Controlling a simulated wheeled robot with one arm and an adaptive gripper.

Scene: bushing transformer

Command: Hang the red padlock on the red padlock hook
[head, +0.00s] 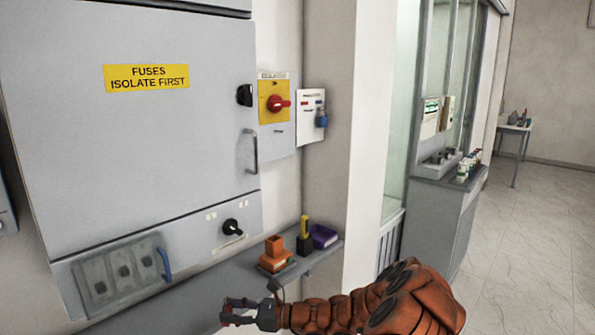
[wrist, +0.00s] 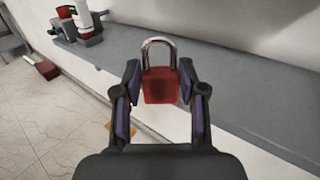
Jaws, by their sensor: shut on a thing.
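The red padlock (wrist: 160,87) is held between the two fingers of my gripper (wrist: 160,78) in the wrist view, body upright with its silver shackle pointing up. In the head view my gripper (head: 239,311) is low in the picture, in front of and below the grey shelf; the padlock is small and hard to make out there. The padlock board (head: 312,118) is a white panel on the wall, up and to the right of my gripper and well apart from it. The red hook itself is too small to make out.
A grey shelf (head: 190,298) with an orange holder (head: 275,258) and a purple bin (head: 323,236) runs below the grey fuse cabinet (head: 60,120). A yellow isolator panel with a red handle (head: 278,103) is left of the board. A wall corner juts out right of it.

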